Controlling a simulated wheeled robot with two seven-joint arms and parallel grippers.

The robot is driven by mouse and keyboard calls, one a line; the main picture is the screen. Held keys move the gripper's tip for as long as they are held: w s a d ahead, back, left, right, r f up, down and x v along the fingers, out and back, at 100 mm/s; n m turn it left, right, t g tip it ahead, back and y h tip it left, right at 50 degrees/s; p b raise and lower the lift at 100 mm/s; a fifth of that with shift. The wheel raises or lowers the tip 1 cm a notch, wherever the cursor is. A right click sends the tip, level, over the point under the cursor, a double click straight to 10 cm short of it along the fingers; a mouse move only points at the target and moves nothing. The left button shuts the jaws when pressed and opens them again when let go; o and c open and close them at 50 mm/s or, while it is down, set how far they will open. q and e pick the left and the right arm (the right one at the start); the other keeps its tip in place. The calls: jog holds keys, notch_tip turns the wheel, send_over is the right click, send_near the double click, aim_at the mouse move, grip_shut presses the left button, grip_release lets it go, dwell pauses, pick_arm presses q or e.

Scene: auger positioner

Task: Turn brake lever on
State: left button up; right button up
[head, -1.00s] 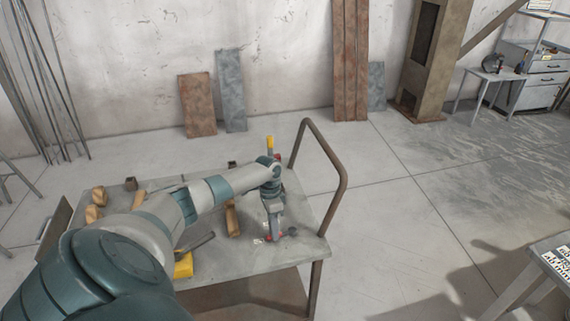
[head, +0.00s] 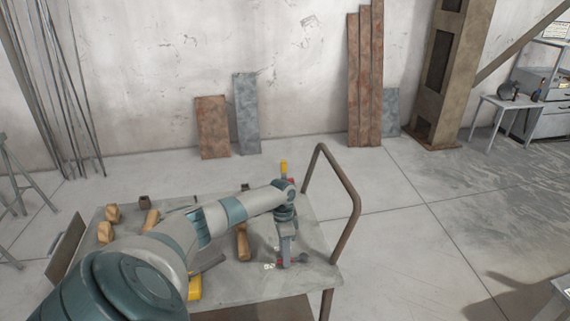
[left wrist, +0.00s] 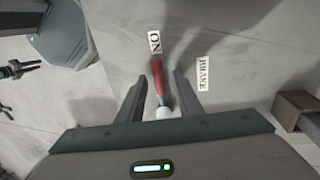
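The brake lever (left wrist: 158,80) has a red grip and a white end near my gripper. In the left wrist view it lies between my left gripper's fingers, and its red tip points at the ON label (left wrist: 155,42). The BRAKE label (left wrist: 203,75) is to the right of it. My left gripper (left wrist: 160,82) is open, with a visible gap on each side of the lever. In the head view my left gripper (head: 287,262) points down over the right part of the cart top, and small red parts show beside it. My right gripper is in neither view.
The cart (head: 240,285) has a bent tube handle (head: 352,190) on its right. Wooden pieces (head: 107,225), a wooden-handled tool (head: 243,243) and a yellow object (head: 195,288) lie left of my gripper. A yellow-topped upright part (head: 284,168) stands just behind my wrist.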

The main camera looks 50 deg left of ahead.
pick_arm(q)
notch_tip(320, 180, up, 17)
jog(key=w+a+b, duration=0.1)
jog(key=a+b, duration=0.2)
jog(key=shift+w+b, duration=0.35)
dwell(0.7)
